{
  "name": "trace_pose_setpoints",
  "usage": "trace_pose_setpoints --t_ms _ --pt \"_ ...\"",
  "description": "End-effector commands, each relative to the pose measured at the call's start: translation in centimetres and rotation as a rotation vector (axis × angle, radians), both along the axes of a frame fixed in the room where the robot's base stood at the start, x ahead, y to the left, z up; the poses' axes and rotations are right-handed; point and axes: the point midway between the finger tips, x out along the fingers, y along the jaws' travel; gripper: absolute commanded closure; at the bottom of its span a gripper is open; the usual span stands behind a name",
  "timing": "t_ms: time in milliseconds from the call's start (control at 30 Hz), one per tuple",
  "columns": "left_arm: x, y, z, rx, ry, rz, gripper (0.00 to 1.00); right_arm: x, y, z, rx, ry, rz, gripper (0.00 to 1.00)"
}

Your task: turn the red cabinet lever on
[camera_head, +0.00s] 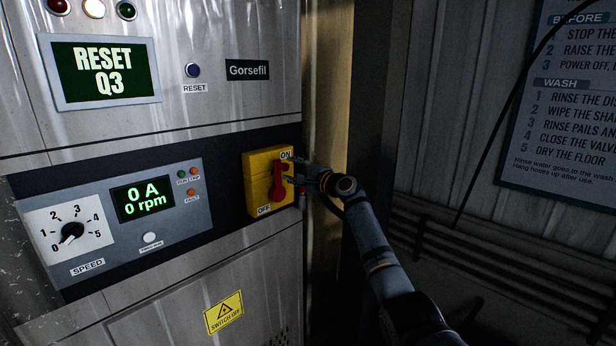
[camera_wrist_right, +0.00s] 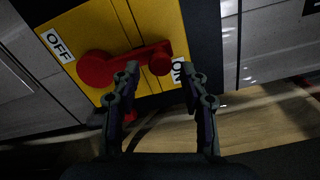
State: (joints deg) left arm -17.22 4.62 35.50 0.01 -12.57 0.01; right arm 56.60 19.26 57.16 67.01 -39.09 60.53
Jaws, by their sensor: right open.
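The red cabinet lever (camera_head: 278,180) is on a yellow switch plate (camera_head: 256,174) on the cabinet front. Its arm points up, towards the ON label (camera_head: 286,155); the OFF label (camera_head: 264,210) is at the bottom. In the right wrist view the red lever (camera_wrist_right: 120,62) has its round hub near the middle of the plate and its knob close to the partly covered ON label. My right gripper (camera_head: 297,178) is at the plate's right side. Its fingers are open in the wrist view (camera_wrist_right: 160,78), with the knob in the gap between their tips. My left gripper is not in view.
A green screen (camera_head: 103,72) reads RESET Q3, with a small reset button (camera_head: 192,70) beside it. The lower display (camera_head: 142,199) reads 0 A, 0 rpm. The speed dial (camera_head: 72,233) points near 0. A ribbed wall with a sign (camera_head: 565,110) is at right.

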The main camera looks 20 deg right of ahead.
Motion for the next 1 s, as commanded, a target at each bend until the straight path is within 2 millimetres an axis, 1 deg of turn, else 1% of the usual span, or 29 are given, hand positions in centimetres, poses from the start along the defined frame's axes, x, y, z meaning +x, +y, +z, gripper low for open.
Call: trace_pose_setpoints --t_ms 33,200,300,400,567,1000 --pt "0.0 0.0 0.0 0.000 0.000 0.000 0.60 -1.0 -0.6 -0.2 -0.008 0.001 -0.003 0.56" --pt "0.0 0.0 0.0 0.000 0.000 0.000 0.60 -4.4 -1.8 -0.2 -0.008 0.002 -0.003 0.56" --pt "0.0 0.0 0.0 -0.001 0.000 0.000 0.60 -6.2 -2.3 -0.2 -0.006 0.003 -0.002 0.56" --pt "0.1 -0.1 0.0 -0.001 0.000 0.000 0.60 -7.4 -2.9 -0.1 -0.005 0.002 -0.003 0.56" --pt "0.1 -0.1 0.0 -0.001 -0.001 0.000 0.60 -8.3 -3.1 0.0 -0.001 0.001 -0.001 0.56" --pt "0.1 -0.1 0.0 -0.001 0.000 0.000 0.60 -8.3 -3.1 -0.1 -0.001 0.001 -0.001 0.56"
